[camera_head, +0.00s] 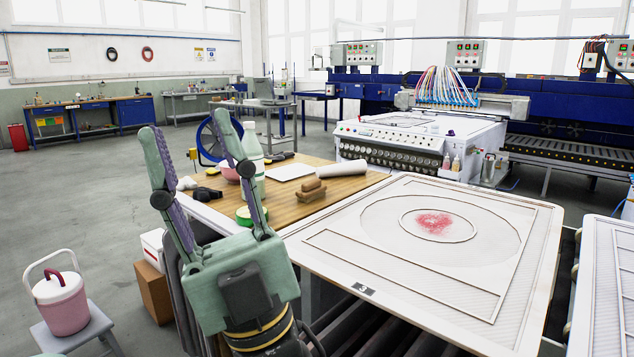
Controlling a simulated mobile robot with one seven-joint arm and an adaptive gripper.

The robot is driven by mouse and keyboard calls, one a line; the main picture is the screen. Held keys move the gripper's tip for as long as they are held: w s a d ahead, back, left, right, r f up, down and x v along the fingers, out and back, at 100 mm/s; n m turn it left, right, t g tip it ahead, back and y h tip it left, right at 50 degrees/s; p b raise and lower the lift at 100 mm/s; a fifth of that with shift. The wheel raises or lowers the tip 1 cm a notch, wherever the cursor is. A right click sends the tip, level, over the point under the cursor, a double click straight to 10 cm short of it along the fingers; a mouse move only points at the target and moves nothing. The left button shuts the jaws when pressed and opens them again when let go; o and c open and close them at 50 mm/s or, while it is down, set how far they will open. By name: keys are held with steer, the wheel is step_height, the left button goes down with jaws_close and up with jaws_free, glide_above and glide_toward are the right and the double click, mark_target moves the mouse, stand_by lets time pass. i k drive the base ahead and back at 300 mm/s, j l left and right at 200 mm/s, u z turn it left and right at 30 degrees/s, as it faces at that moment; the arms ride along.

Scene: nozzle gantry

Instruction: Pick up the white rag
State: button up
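I cannot tell for certain which white thing is the rag. A small white crumpled thing (187,183) lies at the left end of the wooden tabletop (325,198), partly hidden behind my gripper's left finger. A flat white sheet (290,172) lies near the tabletop's back, and a white roll (343,168) lies to its right. My gripper (188,126) is in the foreground with its fingers pointing up. It is open, with its fingers wide apart and nothing held between them.
On the tabletop are a white-green bottle (252,160), a pink bowl (230,173), brown blocks (312,190) and a green tape roll (250,215). A framed screen panel (420,285) fills the right foreground. A pink cooler (62,305) stands on a stool at left. Open floor lies at left.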

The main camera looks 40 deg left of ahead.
mark_target(186, 182)
steer(key=u, duration=2.05)
steer(key=z, duration=0.55)
steer(key=i+j+z, duration=0.15)
steer(key=j+z, duration=0.75)
steer(key=j, duration=0.15)
steer(key=j+z, duration=0.35)
steer(key=j, duration=1.7)
steer(key=k+j, duration=0.15)
steer(key=j, duration=0.6)
steer(key=j+z, duration=0.1)
steer(key=j, duration=0.7)
steer(key=i, duration=0.85)
